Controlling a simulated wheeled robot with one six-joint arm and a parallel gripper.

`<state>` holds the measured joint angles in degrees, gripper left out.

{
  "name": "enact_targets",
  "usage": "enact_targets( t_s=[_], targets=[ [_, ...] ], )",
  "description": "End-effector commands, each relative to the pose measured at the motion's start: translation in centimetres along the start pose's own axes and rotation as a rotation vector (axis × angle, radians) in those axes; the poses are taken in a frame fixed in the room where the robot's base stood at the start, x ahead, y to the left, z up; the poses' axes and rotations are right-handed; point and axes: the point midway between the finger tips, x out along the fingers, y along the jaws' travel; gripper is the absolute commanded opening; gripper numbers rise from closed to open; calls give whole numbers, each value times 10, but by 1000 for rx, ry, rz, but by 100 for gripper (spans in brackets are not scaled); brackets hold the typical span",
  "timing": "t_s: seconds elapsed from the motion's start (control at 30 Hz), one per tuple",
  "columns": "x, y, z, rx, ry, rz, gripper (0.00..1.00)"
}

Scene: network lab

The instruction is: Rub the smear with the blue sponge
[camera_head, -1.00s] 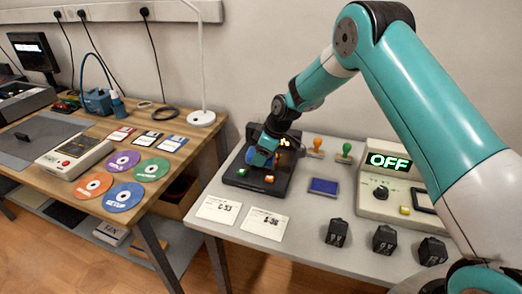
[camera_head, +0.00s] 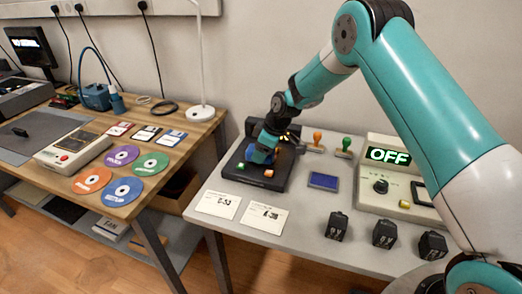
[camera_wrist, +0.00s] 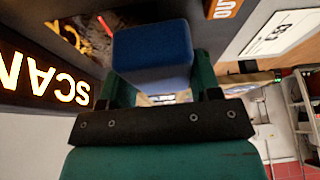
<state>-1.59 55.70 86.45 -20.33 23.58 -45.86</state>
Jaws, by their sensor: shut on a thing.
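My gripper (camera_wrist: 152,92) is shut on the blue sponge (camera_wrist: 153,48), which sits between its teal fingers in the wrist view. In the head view, the sponge (camera_head: 261,155) is over the flat black bed of the scanner (camera_head: 238,172) on the right table. I cannot tell if the sponge touches the bed. A brownish mottled patch (camera_wrist: 72,36), perhaps the smear, shows beside the sponge in the wrist view, with a red line near it. In the head view the smear is hidden or too small to make out.
Two printed cards (camera_head: 218,204), a blue pad (camera_head: 323,181), two stamps (camera_head: 343,147) and several black blocks (camera_head: 337,226) stand nearby. A device reading OFF (camera_head: 389,156) is at right.

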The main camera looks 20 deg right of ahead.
Motion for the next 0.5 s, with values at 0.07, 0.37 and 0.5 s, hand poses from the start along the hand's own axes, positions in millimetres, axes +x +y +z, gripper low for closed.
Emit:
enact_targets(
  t_s=[0.07,0.37,0.5],
  targets=[
    [2,0,1,0,0,0,39],
    [8,0,3,0,0,0,39],
    [10,0,4,0,0,1,39]
  ],
)
